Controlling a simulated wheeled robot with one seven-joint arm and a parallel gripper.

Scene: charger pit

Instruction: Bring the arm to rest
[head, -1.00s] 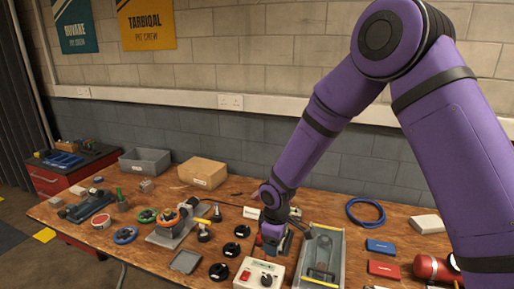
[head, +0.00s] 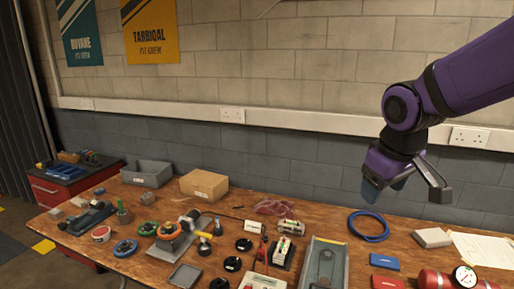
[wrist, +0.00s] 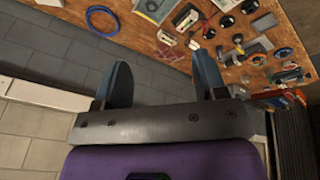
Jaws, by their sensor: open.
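My purple arm comes in from the right in the head view. My gripper (head: 405,190) is raised above the back right part of the bench, in front of the wall. In the wrist view my gripper (wrist: 160,85) shows two blue-grey fingers spread wide with nothing between them. The fingers are clear of the bench top and touch nothing that I can see.
The wooden bench (head: 150,262) is crowded with parts. A blue cable coil (head: 369,226) lies below my gripper. A grey tray (head: 322,262), a white charger box (head: 262,281) and a red extinguisher (head: 440,280) stand near the front. The wall lies close behind.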

